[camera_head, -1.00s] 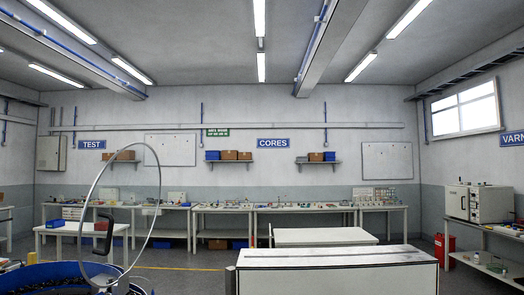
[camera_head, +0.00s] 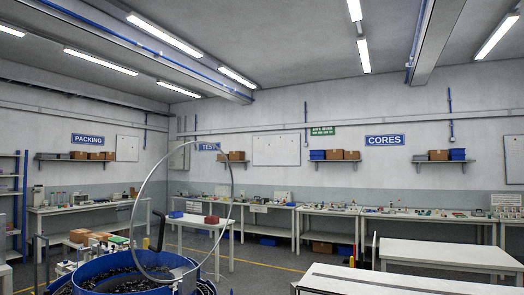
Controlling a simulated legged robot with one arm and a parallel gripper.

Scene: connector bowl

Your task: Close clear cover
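The clear cover (camera_head: 231,200) stands raised on the right side of a blue round bowl (camera_head: 90,270). I see it mainly as a thin grey rim, with the room showing through it. The bowl is at the bottom left and holds many small dark pieces. A black handle (camera_head: 157,231) shows at the left part of the cover's rim. A metal bracket (camera_head: 181,272) is at the cover's foot, by the bowl's edge. My gripper is not in view.
A white-topped bench (camera_head: 400,283) fills the bottom right, with another white table (camera_head: 450,254) behind it. A small table with a red bin (camera_head: 211,219) stands beyond the cover. Workbenches line the walls. Grey floor shows between the bowl and the benches.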

